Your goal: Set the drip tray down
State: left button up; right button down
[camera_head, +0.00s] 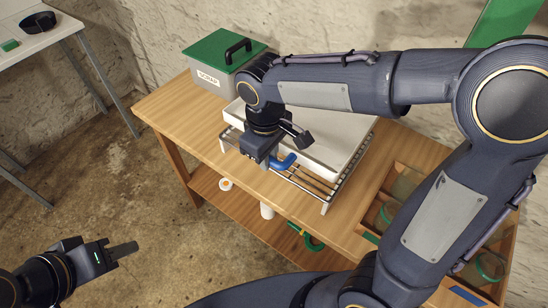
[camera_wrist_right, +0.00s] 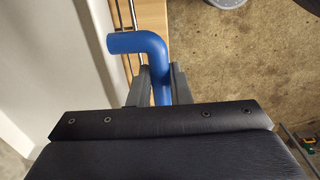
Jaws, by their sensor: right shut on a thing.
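The white drip tray (camera_head: 349,132) is over a wire rack (camera_head: 326,193) on the wooden bench. It looks level; I cannot tell whether its bottom touches the rack. My right gripper (camera_head: 277,163) is at the tray's near side, shut on a blue bent handle (camera_head: 286,161). In the right wrist view the handle (camera_wrist_right: 140,42) passes between the fingers and bends left toward the white tray wall (camera_wrist_right: 88,65). My right arm hides part of the tray. My left gripper (camera_head: 122,250) is over the floor at lower left, seemingly empty; its finger gap is not clear.
A grey box with a green lid (camera_head: 222,53) stands on the bench behind the tray. A wooden crate (camera_head: 396,197) with jars is at right. The bench (camera_head: 170,108) is bare at its left end. A white table (camera_head: 40,38) stands at far left.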

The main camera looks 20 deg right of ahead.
jog(key=w+d+f, duration=0.1)
jog(key=w+f, duration=0.2)
jog(key=f, duration=0.5)
jog(key=shift+w+d, duration=0.2)
jog(key=shift+d, duration=0.15)
jog(key=c, duration=1.3)
grip_release()
jog(key=shift+c, duration=0.2)
jog(key=shift+r, duration=0.1)
notch_tip(320, 180, up, 12)
jog(key=s+d+m+t+y, duration=0.2)
jog(key=s+d+m, duration=0.2)
jog(key=s, duration=0.5)
jog(key=s+d+f+m+t+y, duration=0.1)
jog(key=s+d+m+t+y, duration=0.1)
jog(key=s, duration=0.7)
jog(key=shift+d+f+m+t+p, duration=0.3)
jog(key=shift+d+m+t, duration=0.4)
jog(key=shift+d+m, duration=0.75)
